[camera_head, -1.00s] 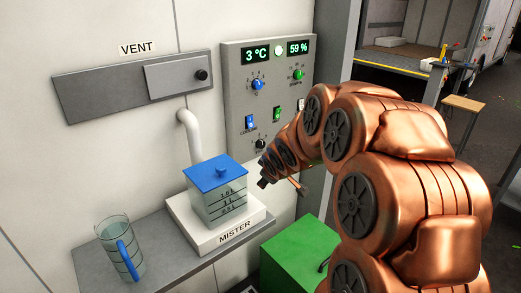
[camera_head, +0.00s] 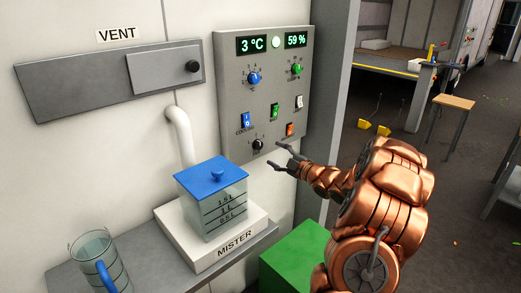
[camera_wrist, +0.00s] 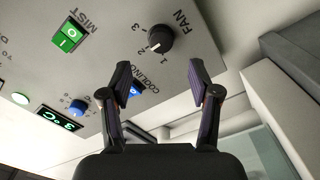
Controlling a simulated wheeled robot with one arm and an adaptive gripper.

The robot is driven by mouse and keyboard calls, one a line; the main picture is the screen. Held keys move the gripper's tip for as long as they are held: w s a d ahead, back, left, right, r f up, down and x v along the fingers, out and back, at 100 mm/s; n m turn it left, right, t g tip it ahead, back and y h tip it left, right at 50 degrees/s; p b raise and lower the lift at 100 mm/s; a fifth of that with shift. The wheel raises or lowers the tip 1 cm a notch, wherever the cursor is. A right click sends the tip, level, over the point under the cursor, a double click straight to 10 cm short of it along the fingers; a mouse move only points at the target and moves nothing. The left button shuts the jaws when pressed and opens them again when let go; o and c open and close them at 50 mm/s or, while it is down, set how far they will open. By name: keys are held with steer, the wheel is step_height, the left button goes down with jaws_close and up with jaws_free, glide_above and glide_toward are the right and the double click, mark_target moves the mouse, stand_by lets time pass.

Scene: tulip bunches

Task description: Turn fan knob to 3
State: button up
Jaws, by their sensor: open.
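The black fan knob (camera_head: 258,144) is low on the grey control panel (camera_head: 232,100). It also shows in the wrist view (camera_wrist: 160,39), next to the word FAN, with numbers including 1, 2 and 3 around it. Its white mark points down and left in that view, roughly toward 2; the exact setting is hard to read. My gripper (camera_head: 282,157) is open and empty just right of the knob in the head view. In the wrist view my gripper (camera_wrist: 160,75) has its fingers spread, with the knob beyond the gap between the tips, apart from both.
A blue cooling switch (camera_head: 247,121), a green mist switch (camera_head: 275,111) and an orange switch (camera_head: 290,129) are near the knob. Below stand the blue-lidded tank (camera_head: 215,203) on the white mister base (camera_head: 190,246) and a glass jug (camera_head: 99,262). A green box (camera_head: 295,255) is below my arm.

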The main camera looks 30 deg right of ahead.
mark_target(260, 146)
steer(key=shift+w+a+f+p, duration=0.1)
steer(key=shift+w+a+p, duration=0.15)
steer(key=shift+w, duration=1.05)
steer(key=shift+w+a+r+p, duration=0.15)
steer(key=shift+w+p, duration=0.25)
steer(key=shift+w, duration=0.85)
steer(key=shift+w+a+f+p, duration=0.2)
steer(key=shift+w+p, duration=0.1)
steer(key=shift+w, duration=1)
steer(key=c, duration=1.2)
